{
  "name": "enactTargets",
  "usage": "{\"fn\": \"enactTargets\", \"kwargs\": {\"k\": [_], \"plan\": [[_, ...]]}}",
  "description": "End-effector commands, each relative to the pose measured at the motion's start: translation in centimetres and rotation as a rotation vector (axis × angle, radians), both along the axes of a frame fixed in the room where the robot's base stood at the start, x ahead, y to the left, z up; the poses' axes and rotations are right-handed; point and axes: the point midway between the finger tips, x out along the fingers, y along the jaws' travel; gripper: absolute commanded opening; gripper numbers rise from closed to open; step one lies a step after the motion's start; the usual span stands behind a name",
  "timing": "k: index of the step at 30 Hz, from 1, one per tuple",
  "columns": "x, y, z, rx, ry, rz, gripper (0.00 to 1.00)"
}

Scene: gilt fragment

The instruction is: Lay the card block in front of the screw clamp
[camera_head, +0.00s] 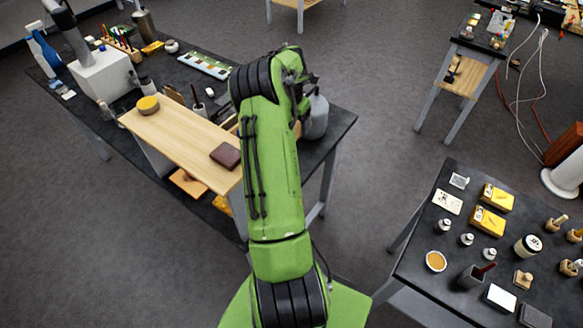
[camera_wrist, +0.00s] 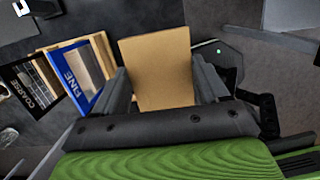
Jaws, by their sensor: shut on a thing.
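The card block (camera_wrist: 157,62) is a plain tan slab in the wrist view. My gripper (camera_wrist: 162,82) is shut on it, with one dark finger along each side. The block stands out beyond the fingers, above the dark tabletop. In the head view my green arm hides the block, and only part of the dark wrist end (camera_head: 302,84) shows near the right end of the long bench. I cannot make out the screw clamp in either view.
Sanding packs marked FINE (camera_wrist: 75,75) and COARSE (camera_wrist: 30,84) lie left of the block. In the head view, a grey jug (camera_head: 315,118) stands beside my arm. A raised wooden board (camera_head: 185,140) bears a yellow-topped tin (camera_head: 148,104) and brown block (camera_head: 226,155). A crowded dark table (camera_head: 455,285) stands right.

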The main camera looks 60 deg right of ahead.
Motion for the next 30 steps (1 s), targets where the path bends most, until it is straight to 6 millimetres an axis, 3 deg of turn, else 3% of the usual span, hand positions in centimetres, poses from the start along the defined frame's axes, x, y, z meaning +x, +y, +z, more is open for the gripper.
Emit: {"fn": "enactTargets", "kwargs": {"k": [15,20,27,30], "plan": [[-0.1,0.0,-8.0,-0.001,0.0,-0.001,0.38],[-0.1,0.0,-9.4,0.0,0.001,-0.001,0.38],[-0.1,0.1,-14.2,0.002,0.001,0.0,0.38],[-0.1,0.0,-15.3,0.0,0.001,-0.001,0.38]]}}
